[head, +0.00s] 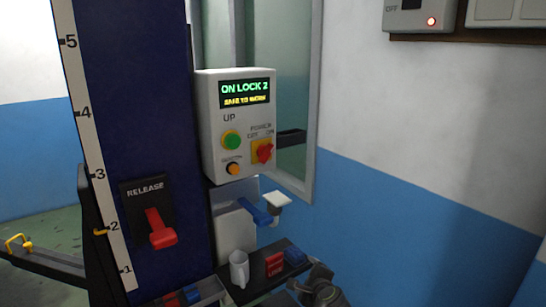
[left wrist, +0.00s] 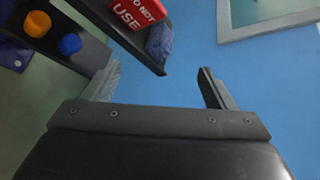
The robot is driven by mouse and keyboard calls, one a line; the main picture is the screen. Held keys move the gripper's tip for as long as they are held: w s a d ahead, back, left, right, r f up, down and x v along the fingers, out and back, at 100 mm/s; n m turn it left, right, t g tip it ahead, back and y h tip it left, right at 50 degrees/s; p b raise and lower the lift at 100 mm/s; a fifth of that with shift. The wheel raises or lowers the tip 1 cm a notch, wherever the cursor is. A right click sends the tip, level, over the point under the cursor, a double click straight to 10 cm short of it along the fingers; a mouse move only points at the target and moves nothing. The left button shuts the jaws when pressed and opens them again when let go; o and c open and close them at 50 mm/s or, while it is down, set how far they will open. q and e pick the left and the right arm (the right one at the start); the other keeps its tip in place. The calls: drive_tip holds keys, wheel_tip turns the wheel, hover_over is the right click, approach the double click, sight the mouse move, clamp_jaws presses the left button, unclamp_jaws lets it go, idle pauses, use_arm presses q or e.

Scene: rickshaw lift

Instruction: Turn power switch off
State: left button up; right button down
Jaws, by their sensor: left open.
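The power switch (head: 264,151) is a red knob on a yellow plate, under the label POWER OFF ON. It sits at the lower right of a pale grey control box (head: 210,130). The box's display (head: 244,92) is lit and reads ON LOCK 2, SAFE TO WORK. My left gripper (head: 320,287) is low in the head view, below and to the right of the box, beside the shelf. In the left wrist view my left gripper (left wrist: 159,72) has its fingers wide apart with nothing between them. The switch is not in the left wrist view. My right gripper is not in view.
A green button (head: 231,140) and an orange button (head: 233,169) are left of the switch. A blue handle (head: 256,213) juts out below the box. The dark shelf (head: 248,291) holds a mug (head: 239,268) and a red DO NOT USE tag (head: 275,264). A red release lever (head: 160,229) is at left.

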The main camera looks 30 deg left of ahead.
use_arm(q)
wheel_tip(320, 180, up, 20)
drive_tip(key=w+y, duration=0.2)
drive_tip(key=y, duration=0.2)
drive_tip(key=n+g+y, duration=0.2)
drive_tip(key=n+y, duration=0.1)
approach(270, 156)
drive_tip(key=p+x, duration=0.6)
drive_tip(key=x, duration=0.3)
drive_tip(key=shift+w+a+r, duration=0.1)
drive_tip(key=shift+w, duration=0.05)
drive_tip(key=shift+w+a, duration=0.2)
drive_tip(key=shift+a, duration=0.25)
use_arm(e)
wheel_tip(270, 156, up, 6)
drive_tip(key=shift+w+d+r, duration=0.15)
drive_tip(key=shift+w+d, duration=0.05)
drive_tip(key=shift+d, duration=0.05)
use_arm(q)
drive_tip(key=c, duration=0.9)
drive_tip(key=shift+c, duration=0.4)
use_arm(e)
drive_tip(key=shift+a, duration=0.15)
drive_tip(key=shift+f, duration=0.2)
